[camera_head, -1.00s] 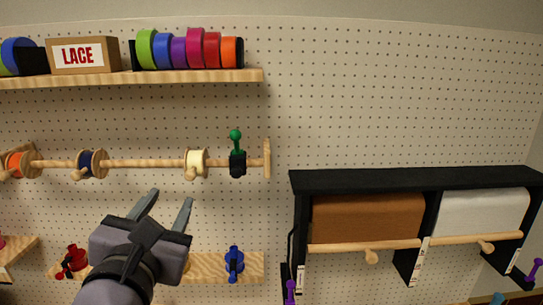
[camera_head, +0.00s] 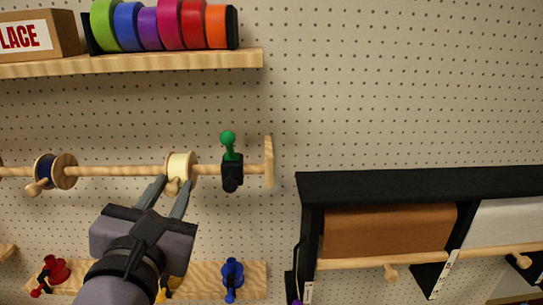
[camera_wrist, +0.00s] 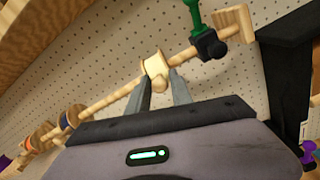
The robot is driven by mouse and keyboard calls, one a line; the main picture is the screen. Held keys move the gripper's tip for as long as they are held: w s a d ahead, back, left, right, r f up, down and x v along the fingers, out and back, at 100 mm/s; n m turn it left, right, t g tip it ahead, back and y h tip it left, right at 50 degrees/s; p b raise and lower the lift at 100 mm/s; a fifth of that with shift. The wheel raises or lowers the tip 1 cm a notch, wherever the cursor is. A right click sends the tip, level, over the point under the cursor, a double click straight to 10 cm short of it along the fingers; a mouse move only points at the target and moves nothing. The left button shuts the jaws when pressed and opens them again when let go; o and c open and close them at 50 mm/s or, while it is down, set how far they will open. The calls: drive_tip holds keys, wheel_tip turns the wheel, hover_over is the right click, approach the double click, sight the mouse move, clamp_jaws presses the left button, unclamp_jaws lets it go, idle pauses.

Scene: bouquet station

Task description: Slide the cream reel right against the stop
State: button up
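The cream reel (camera_head: 182,165) sits on a horizontal wooden rod, with a wooden peg on its front. To its right on the rod is a black stop (camera_head: 231,173) with a green knob (camera_head: 228,138). A stretch of bare rod shows between reel and stop. My gripper (camera_head: 173,183) is just below and in front of the reel, its fingers apart and pointing up at it. In the wrist view the cream reel (camera_wrist: 153,65) is between and beyond the fingertips, its peg between them. I cannot tell whether a finger touches it.
A navy reel (camera_head: 54,171) is farther left on the rod. A wooden end plate (camera_head: 269,162) closes the rod's right end. A shelf (camera_head: 150,63) with tape rolls runs above. A lower ledge (camera_head: 200,277) holds red and blue clamps. A black paper-roll rack (camera_head: 390,184) stands right.

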clamp_jaws()
idle(1.1)
